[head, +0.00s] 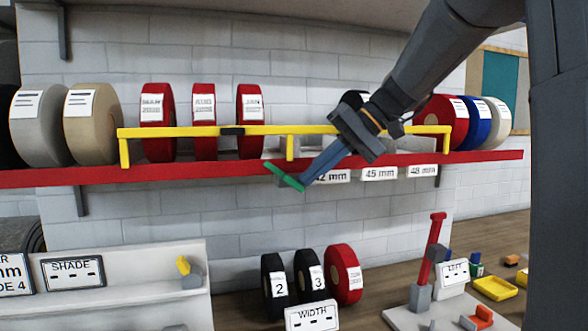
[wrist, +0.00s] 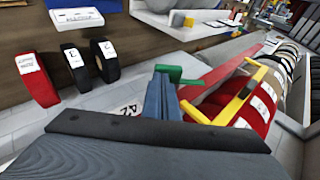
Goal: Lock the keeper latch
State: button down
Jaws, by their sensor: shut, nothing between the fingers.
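A yellow keeper bar (head: 190,132) runs along the front of the red-edged shelf, across several tape rolls, with a black block (head: 232,131) on it. It also shows at the right of the wrist view (wrist: 232,104). A short green bar (head: 284,176), which looks like the latch lever, lies tilted in front of the shelf edge; it shows in the wrist view too (wrist: 178,74). My gripper (head: 308,180) is shut and empty, its blue-grey fingertips (wrist: 161,82) right at the green bar. I cannot tell whether they touch. The latch's pivot is not clearly visible.
Red, grey and tan rolls stand on the shelf (head: 80,176). My arm covers part of the bar and rolls at right. Below are black and red rolls (head: 343,274), a WIDTH sign (head: 312,318) and a red lever (head: 432,245). The wall space under the shelf is free.

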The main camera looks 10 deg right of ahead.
jog(key=y, duration=0.1)
jog(key=f+y+b, duration=0.2)
jog(key=shift+d+f+m+y, duration=0.2)
jog(key=shift+d+m+y, duration=0.1)
jog(key=shift+a, duration=0.15)
jog(key=shift+a+r, duration=0.25)
jog(key=shift+a, duration=0.1)
